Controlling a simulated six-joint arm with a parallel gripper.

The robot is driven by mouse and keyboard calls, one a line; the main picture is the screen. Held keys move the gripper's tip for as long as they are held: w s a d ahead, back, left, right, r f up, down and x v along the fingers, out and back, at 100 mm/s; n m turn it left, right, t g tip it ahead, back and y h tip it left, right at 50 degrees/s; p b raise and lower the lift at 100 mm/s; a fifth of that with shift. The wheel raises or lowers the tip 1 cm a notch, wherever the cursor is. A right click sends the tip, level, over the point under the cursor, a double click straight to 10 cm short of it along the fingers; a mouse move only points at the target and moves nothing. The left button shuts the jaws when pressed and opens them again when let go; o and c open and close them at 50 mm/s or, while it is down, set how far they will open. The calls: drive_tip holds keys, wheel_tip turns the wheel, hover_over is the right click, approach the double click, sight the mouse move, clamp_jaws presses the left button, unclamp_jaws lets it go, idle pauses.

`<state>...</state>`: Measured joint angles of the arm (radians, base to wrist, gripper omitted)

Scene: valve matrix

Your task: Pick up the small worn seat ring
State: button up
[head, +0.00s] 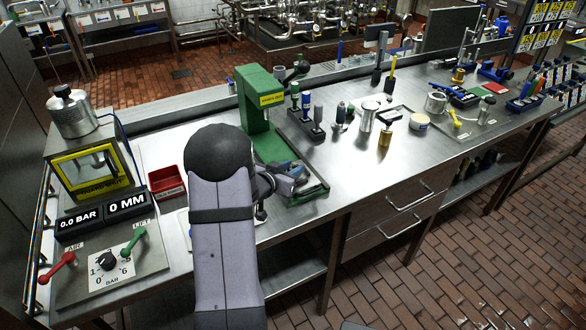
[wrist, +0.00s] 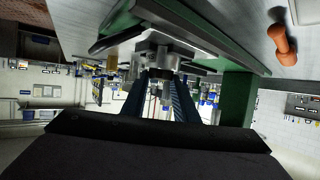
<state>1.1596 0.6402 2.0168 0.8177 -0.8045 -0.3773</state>
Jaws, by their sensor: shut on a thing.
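My gripper (wrist: 160,78) is at the base of the green press (head: 258,100), with its two dark blue fingers reaching towards a grey metal part (wrist: 162,48) in the wrist view. The jaws are shut on a small grey part at the fingertips. Its shape is mostly hidden, and I cannot tell whether it is the small worn seat ring. The green press also shows in the wrist view (wrist: 238,97). In the head view my arm hides part of the bench and much of the gripper. No small worn ring can be clearly picked out there.
A red tray (head: 167,182) stands left of my arm, near the yellow-framed test rig (head: 92,172). A dark rack of tools (head: 306,122) stands right of the press. A metal cylinder (head: 367,118) and brass part (head: 384,140) stand further right. The bench front there is clear.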

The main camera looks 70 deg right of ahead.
wheel_tip(320, 180, up, 10)
idle(0.5)
drive_tip(key=shift+w+f, duration=0.1)
drive_tip(key=shift+f, duration=0.05)
